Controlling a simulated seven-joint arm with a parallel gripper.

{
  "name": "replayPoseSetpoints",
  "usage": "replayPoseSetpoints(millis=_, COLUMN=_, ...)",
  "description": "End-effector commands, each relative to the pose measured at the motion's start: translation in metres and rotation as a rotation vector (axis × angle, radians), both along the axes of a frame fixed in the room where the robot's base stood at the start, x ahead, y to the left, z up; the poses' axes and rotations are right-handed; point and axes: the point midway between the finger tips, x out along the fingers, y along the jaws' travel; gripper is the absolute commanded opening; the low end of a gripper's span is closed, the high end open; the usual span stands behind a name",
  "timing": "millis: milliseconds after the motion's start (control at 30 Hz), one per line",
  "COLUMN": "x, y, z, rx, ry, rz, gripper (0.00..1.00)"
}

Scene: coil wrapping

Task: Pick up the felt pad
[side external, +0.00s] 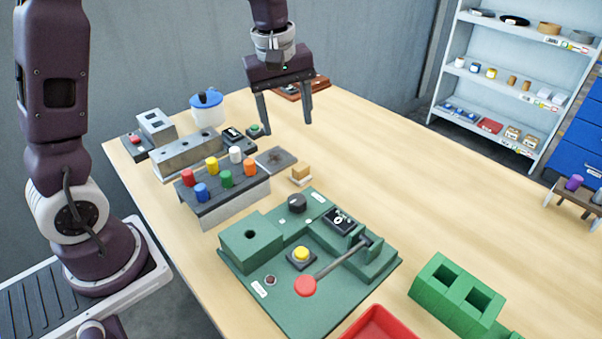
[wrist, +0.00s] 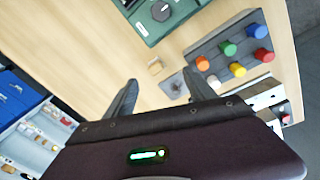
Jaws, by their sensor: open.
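My gripper (side external: 288,127) is open and empty, high above the far half of the table, its two fingers pointing down. A flat dark grey square (side external: 276,160) lies on the wood below it, with a small mark in its middle. A small tan block (side external: 301,174) with a pale underside sits just beside it. I cannot tell for certain which of the two is the felt pad. In the wrist view, the tan block (wrist: 155,66) and the grey square (wrist: 173,86) both show between the fingers of my gripper (wrist: 160,78), the square partly hidden at one side.
A rack with several coloured knobs (side external: 225,188) stands left of the grey square. A green fixture (side external: 310,313) with a red-knobbed lever is in front. A white jar with a blue lid (side external: 207,108) stands behind.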

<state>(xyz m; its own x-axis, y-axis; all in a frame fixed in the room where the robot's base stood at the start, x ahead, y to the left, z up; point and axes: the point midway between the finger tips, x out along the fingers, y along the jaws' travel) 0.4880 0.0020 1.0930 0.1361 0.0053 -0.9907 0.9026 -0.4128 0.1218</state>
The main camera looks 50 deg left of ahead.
Motion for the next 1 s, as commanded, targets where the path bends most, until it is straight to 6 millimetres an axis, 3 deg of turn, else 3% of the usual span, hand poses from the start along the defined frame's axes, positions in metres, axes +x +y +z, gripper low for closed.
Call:
replayPoseSetpoints(millis=33, x=0.019, y=0.008, z=-0.027, rx=-0.014, ry=0.044, rz=0.103, gripper=0.64)
replayPoseSetpoints(millis=100, x=0.039, y=0.018, z=-0.059, rx=-0.025, ry=0.084, rz=0.242, gripper=0.64)
replayPoseSetpoints(millis=200, x=0.053, y=0.027, z=-0.091, rx=-0.032, ry=0.12, rz=0.371, gripper=0.64)
replayPoseSetpoints(millis=700, x=0.057, y=0.023, z=-0.169, rx=-0.034, ry=0.136, rz=0.427, gripper=0.64)
replayPoseSetpoints(millis=967, x=0.058, y=0.023, z=-0.175, rx=-0.034, ry=0.133, rz=0.425, gripper=0.64)
replayPoseSetpoints(millis=1000, x=0.058, y=0.023, z=-0.174, rx=-0.034, ry=0.133, rz=0.425, gripper=0.58)
